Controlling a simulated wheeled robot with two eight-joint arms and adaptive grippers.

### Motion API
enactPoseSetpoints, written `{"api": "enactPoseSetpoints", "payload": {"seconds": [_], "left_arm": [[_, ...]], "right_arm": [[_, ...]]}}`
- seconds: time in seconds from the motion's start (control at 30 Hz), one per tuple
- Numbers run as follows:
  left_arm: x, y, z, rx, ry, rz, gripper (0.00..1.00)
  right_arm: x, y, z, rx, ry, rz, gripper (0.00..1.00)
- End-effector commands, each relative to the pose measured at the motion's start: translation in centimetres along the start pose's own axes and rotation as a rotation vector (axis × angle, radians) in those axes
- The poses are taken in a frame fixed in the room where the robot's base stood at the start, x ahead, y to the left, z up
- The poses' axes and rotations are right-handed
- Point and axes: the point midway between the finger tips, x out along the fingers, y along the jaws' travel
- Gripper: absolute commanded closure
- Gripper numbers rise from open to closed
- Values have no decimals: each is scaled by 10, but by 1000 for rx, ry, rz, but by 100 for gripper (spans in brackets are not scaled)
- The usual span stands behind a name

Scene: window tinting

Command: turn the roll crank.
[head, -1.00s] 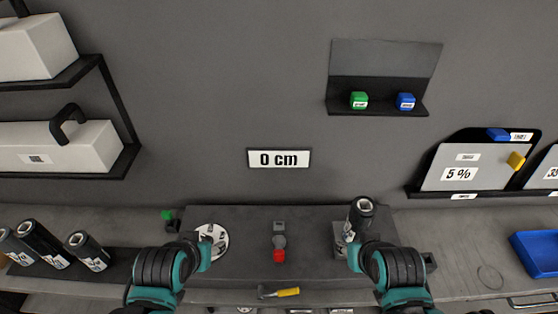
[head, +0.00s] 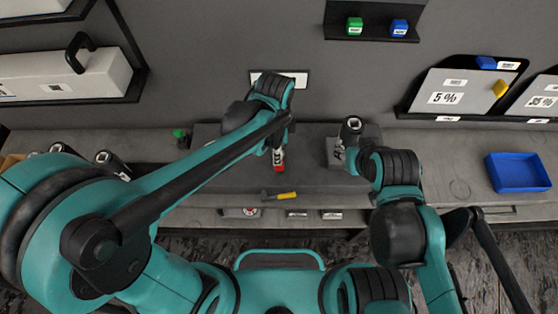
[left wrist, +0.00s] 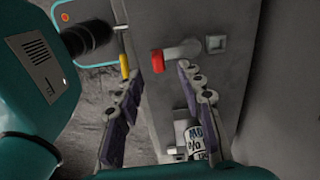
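The roll crank is a grey arm with a red handle (left wrist: 158,61) on the dark bench block. The red handle also shows in the head view (head: 280,167). My left gripper (left wrist: 159,76) is open, with one finger on each side of the red handle's line; the handle is at or just beyond the tips, and I cannot tell whether they touch. A dark film roll (head: 351,131) stands upright at the right of the block; its label shows in the left wrist view (left wrist: 195,138). My right gripper (head: 354,160) is beside that roll, its fingers mostly hidden.
A yellow-handled tool (head: 284,196) lies at the block's front edge. Several dark rolls stand at the left, partly behind my left arm. A blue tray (head: 518,173) is at the right. The wall display (head: 301,78) is mostly covered by my left arm.

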Motion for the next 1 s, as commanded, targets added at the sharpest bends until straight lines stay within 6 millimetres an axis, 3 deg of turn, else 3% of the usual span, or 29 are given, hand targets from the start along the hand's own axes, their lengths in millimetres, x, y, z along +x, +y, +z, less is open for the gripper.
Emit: {"api": "enactPoseSetpoints", "payload": {"seconds": [0.17,0.6,0.97,1.0], "left_arm": [[10,1,-8,64,-11,23,62],[75,2,-6,60,-10,21,62],[81,2,-6,59,-10,21,62],[81,2,-6,59,-10,21,67]], "right_arm": [[-1,0,0,0,0,0,60],[15,0,11,0,0,0,60],[16,0,11,0,0,0,60],[16,0,11,0,0,0,60]]}}
